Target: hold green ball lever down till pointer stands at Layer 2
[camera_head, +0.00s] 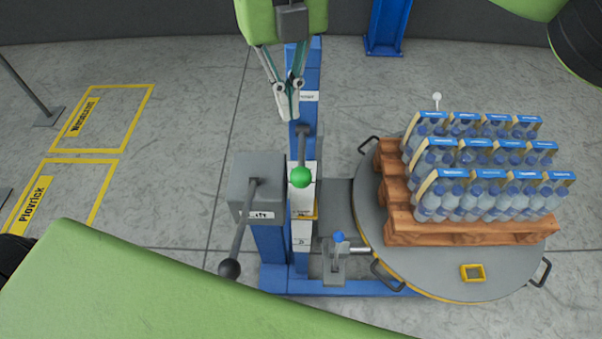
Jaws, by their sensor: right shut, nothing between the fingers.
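The green ball (301,177) sits on the end of a dark lever (303,145) on the blue post. My right gripper (288,116) points down from the top of the view with its fingers together and empty. In the picture its tips are just above the lever's upper end, apart from the green ball. A white label strip (302,233) runs down the post below the ball, with a small yellow piece across it that may be the pointer. The layer marks are too small to read. My left gripper is out of view.
A grey box (256,183) left of the post carries a black ball lever (229,268). A blue ball lever (338,237) stands right of the post. A round turntable (430,283) bears a wooden pallet (470,232) with packs of bottles (485,195).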

